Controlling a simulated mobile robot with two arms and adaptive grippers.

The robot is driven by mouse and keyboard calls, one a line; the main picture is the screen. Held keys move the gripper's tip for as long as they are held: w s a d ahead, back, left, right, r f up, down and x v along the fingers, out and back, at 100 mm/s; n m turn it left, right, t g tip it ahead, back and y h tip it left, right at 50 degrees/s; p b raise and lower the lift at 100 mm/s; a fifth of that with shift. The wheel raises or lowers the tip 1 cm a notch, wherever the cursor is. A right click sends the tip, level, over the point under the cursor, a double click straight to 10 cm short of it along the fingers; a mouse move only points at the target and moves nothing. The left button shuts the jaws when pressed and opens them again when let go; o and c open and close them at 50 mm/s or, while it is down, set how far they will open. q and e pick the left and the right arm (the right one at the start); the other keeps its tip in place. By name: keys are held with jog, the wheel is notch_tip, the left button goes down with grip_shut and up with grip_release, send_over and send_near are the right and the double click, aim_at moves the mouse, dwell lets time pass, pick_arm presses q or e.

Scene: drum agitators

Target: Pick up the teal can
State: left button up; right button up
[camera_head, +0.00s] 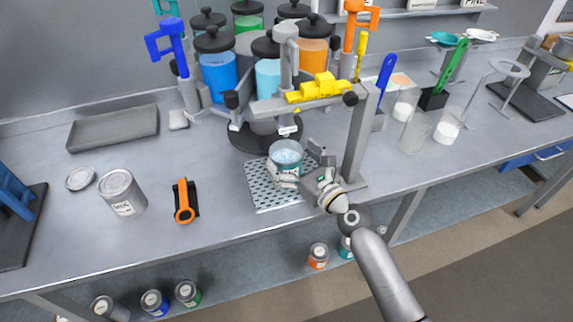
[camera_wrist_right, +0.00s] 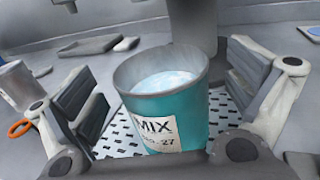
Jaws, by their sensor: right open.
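The teal can (camera_head: 286,153), open at the top with pale blue contents, stands upright on a perforated plate (camera_head: 259,196) beneath a dispensing stand. In the right wrist view the teal can (camera_wrist_right: 187,104) carries a white "MIX" label and sits between the two fingers. My right gripper (camera_head: 302,167) is open, with one finger on each side of the can. My left gripper is out of view.
The stand's grey post (camera_head: 360,140) and its crossbar with yellow clamp (camera_head: 318,88) rise close to the can. Another teal can (camera_head: 346,248) is on the lower shelf.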

jog(key=shift+x, duration=1.1)
jog(key=shift+f, duration=0.15)
jog(key=shift+s, duration=0.1)
jog(key=shift+d, duration=0.1)
jog(key=shift+c, duration=1.3)
jog(key=c, duration=1.8)
jog(key=shift+r, duration=0.35)
